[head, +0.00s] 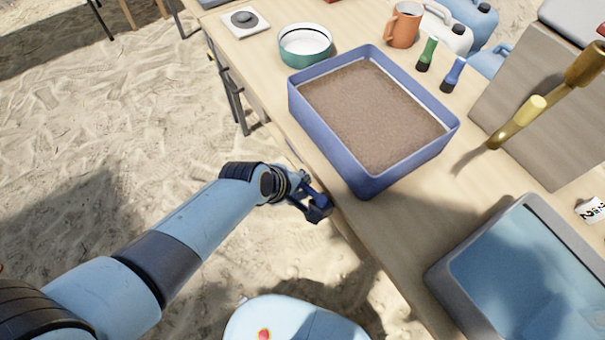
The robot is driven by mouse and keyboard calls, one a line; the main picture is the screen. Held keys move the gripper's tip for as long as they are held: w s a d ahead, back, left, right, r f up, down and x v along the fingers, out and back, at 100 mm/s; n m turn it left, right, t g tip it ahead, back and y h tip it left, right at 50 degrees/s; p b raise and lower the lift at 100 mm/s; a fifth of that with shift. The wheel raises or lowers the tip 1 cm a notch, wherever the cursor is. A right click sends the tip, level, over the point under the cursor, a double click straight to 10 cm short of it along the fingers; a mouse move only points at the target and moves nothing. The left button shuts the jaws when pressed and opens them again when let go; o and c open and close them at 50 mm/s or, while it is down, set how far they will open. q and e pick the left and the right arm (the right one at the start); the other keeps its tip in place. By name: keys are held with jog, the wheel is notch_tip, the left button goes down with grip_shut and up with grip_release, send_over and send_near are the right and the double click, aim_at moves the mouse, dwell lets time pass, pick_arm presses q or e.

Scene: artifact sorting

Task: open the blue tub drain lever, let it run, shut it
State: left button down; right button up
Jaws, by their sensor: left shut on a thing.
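The blue tub (373,185) stands on the wooden table near its left edge, with brown, grainy-looking contents inside. My left gripper (318,209) is at the table edge, just below the tub's near-left wall. It is shut on what seems to be the drain lever, which the fingers and wrist hide. I cannot tell the lever's position, and no flow shows. My right gripper is out of view.
A grey-rimmed basin with a blue inside (520,275) is at the lower right. A brass tap (515,122) stands beside a grey block.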

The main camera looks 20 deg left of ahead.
pick_arm(q)
jog(key=c, duration=1.5)
grip_release()
jog(key=shift+v, duration=6)
jog(key=shift+s, duration=0.1)
